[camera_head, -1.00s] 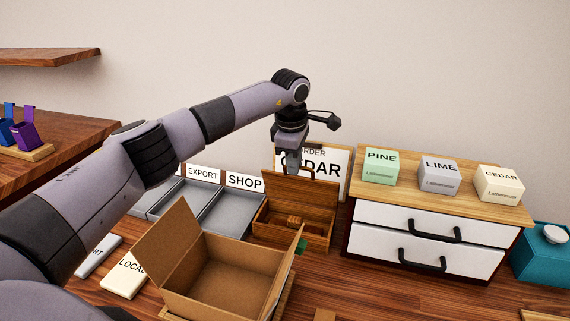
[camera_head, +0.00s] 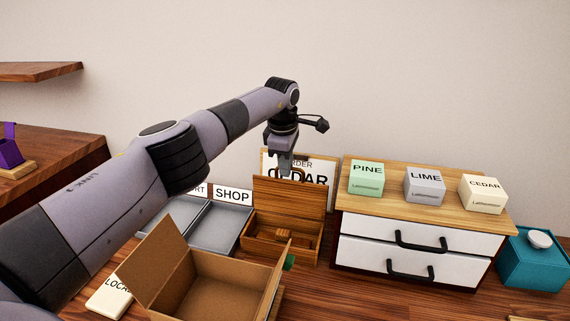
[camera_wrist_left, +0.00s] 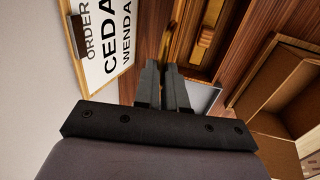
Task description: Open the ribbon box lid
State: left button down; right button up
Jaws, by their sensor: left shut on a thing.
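The ribbon box (camera_head: 281,248) is a brown wooden box on the table, with a ribbed wooden piece (camera_head: 297,236) inside. Its lid (camera_head: 290,199) stands raised, close to upright, at the back edge, so the inside shows. In the left wrist view the closed fingers (camera_wrist_left: 166,75) point toward the wooden box (camera_wrist_left: 205,35). My right gripper is not in view.
An open cardboard box (camera_head: 220,285) stands in front. Grey trays (camera_head: 213,228) with a SHOP sign (camera_head: 233,196) are to the left. A CEDAR order sign (camera_head: 318,170) is right behind the lid. A white drawer cabinet (camera_head: 410,245) with labelled blocks stands to the right.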

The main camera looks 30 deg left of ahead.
pick_arm(q)
jog(key=shift+f, duration=0.5)
jog(key=c, duration=1.4)
grip_release()
jog(key=shift+o, duration=1)
jog(key=shift+w+a+f, duration=0.1)
jog(key=shift+w+a, duration=0.05)
jog(key=shift+w, duration=0.05)
notch_tip(320, 180, up, 7)
jog(key=s, duration=0.1)
jog(key=shift+s+d, duration=0.15)
jog(key=shift+d, duration=0.05)
jog(key=shift+s, duration=0.1)
